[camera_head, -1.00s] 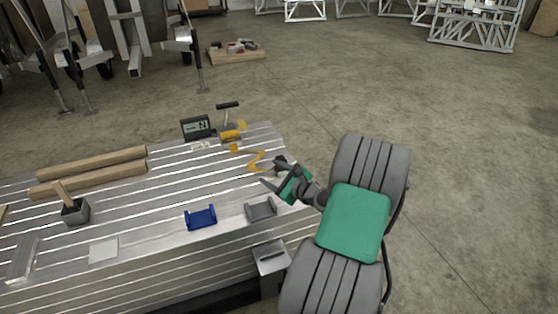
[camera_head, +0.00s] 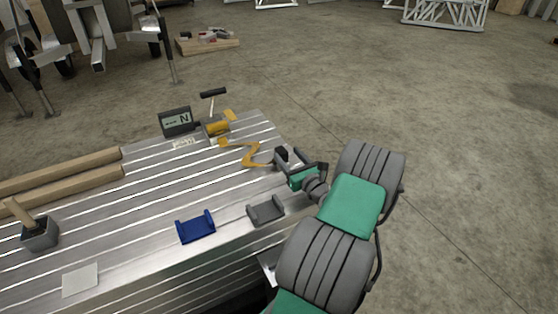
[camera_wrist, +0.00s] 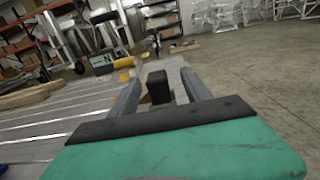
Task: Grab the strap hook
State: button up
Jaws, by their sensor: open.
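A yellow-orange strap (camera_head: 252,155) lies in a zigzag on the ribbed metal table. A dark upright block (camera_head: 283,154) stands by the strap's right end; I cannot make out a hook shape on it. In the wrist view the dark block (camera_wrist: 158,86) shows between my two grey fingers, with a bit of orange beside its base. My gripper (camera_head: 287,162) is at the table's right side, close to the block, with its fingers apart (camera_wrist: 161,80). I cannot tell whether either finger touches the block.
Near the back edge stand a display box (camera_head: 176,121) and a yellow tool (camera_head: 217,128) with a black handle. A blue bracket (camera_head: 196,227) and a grey bracket (camera_head: 266,210) lie in front. Wooden bars (camera_head: 70,177) lie at left. The floor at right is clear.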

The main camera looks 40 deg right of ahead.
aim_at(278, 147)
jog(key=b+x, duration=0.1)
jog(key=x, duration=0.3)
jog(key=b+x, duration=0.1)
jog(key=x, duration=0.2)
jog(key=shift+a+f+b, duration=0.1)
jog(key=shift+a+b, duration=0.2)
jog(key=shift+a, duration=0.05)
jog(key=shift+w+d, duration=0.15)
jog(key=shift+w, duration=0.05)
grip_shut()
